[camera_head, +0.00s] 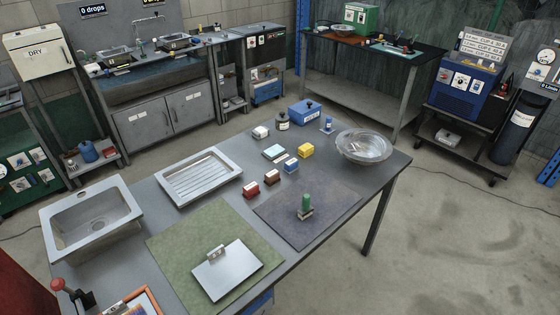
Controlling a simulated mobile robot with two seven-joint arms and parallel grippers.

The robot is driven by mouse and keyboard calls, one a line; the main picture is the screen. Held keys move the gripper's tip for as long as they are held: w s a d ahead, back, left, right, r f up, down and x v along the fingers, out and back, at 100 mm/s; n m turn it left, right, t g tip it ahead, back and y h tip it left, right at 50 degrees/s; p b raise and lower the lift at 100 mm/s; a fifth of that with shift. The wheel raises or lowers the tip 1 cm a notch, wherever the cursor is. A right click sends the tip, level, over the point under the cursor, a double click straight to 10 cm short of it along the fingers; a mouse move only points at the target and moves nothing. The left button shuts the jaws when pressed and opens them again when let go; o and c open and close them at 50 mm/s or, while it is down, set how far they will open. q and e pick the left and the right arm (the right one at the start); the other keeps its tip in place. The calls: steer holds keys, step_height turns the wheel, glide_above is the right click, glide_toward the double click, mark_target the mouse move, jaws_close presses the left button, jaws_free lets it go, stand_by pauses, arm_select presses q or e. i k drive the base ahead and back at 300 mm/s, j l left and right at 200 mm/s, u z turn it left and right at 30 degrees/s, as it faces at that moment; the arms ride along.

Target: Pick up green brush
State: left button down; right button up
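A brush with a green upright handle (306,202) and a paler base stands on a dark mat (335,202) on the right part of the grey work table (372,178). Nothing touches the brush, and the mat around it is bare. Neither of my grippers is clearly visible in the head view, so I cannot see their state.
A green mat (165,245) with a metal plate (228,270) lies left of the brush. Behind are several small coloured blocks (251,189), a ribbed metal tray (199,178) and a glass bowl (364,147). A metal sink basin (92,222) sits at left. Open floor lies right of the table.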

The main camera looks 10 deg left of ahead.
mark_target(306, 210)
steer(key=i+l+u, duration=0.1)
steer(key=u, duration=0.3)
steer(key=i+l+u, duration=0.1)
steer(key=l+u, duration=0.4)
steer(key=u, duration=0.3)
steer(key=l+u, duration=0.4)
steer(key=l, duration=0.7)
steer(key=l+u, duration=0.1)
steer(key=l, duration=1)
